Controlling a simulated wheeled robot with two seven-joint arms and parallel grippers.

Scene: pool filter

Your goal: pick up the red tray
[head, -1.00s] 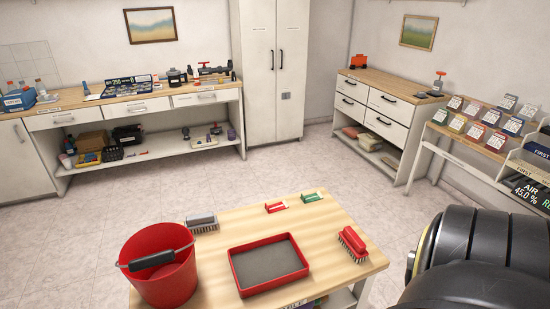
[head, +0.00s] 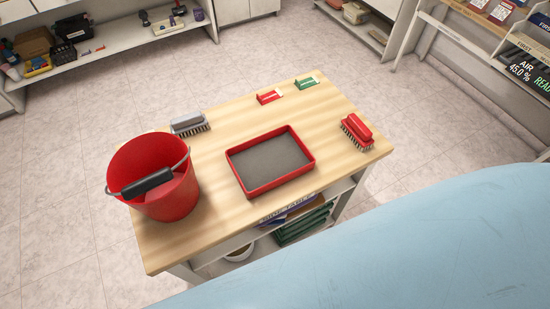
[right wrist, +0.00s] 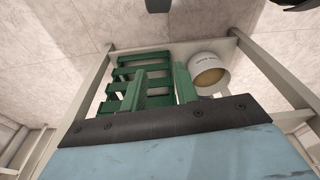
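The red tray (head: 309,167) has a low red rim and a grey inside floor. It looks empty and lies flat near the middle of the wooden table (head: 205,235) in the head view. No gripper touches it. A large pale blue part of my arm fills the lower right of the head view, and neither gripper shows there. In the right wrist view a blue part with a dark bolted bar crosses the bottom. Green uprights stand beyond the bar; I cannot tell whether they are my fingers or part of the shelf goods. The tray is not seen there.
A red bucket (head: 170,203) stands left of the tray. A grey brush (head: 188,123), a red brush (head: 357,131), a red box (head: 269,97) and a green box (head: 306,83) lie around it. Green crates (head: 302,226) and a white tub (right wrist: 207,69) sit on the shelf below.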

